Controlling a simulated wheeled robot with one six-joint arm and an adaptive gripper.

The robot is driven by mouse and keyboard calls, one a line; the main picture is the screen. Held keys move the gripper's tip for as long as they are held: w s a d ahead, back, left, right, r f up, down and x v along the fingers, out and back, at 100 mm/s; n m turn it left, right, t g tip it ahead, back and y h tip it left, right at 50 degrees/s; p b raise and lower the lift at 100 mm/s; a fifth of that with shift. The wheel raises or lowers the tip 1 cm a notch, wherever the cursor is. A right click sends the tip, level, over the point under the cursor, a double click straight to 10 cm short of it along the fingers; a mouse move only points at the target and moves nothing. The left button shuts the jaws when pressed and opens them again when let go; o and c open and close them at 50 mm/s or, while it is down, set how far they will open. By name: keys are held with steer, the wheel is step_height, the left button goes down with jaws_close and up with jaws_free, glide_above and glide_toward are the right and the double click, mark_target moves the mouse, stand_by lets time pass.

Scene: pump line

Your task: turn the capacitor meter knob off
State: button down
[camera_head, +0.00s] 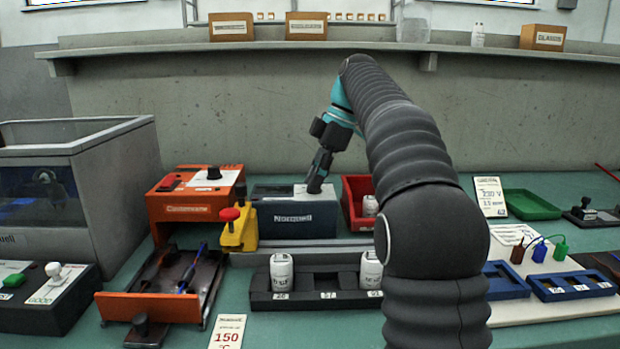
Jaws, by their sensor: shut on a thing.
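A blue-grey instrument box (293,217) with a white label on its front stands in the middle of the bench. It is likely the capacitor meter, but I cannot read its label for sure. My gripper (315,187) points down at the pale panel on its top. It is shut on what seems to be the box's knob, which the fingers hide. I cannot see which way the knob is turned. An orange box (188,208) to its left has a black knob (213,173) on a white dial, apart from my gripper.
A yellow block with a red button (238,232) stands close left of the blue-grey box. A red bin (352,217) is close right. A black rack (318,299) with white cylinders lies in front. My arm covers the bench right of centre.

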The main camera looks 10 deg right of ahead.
steer(key=shift+w+d+n, duration=0.15)
steer(key=shift+n, duration=0.55)
steer(key=shift+r+g, duration=0.1)
steer(key=shift+g, duration=0.2)
steer(key=c, duration=0.9)
jaws_free()
steer(key=shift+c, duration=0.2)
steer(key=shift+n, duration=0.3)
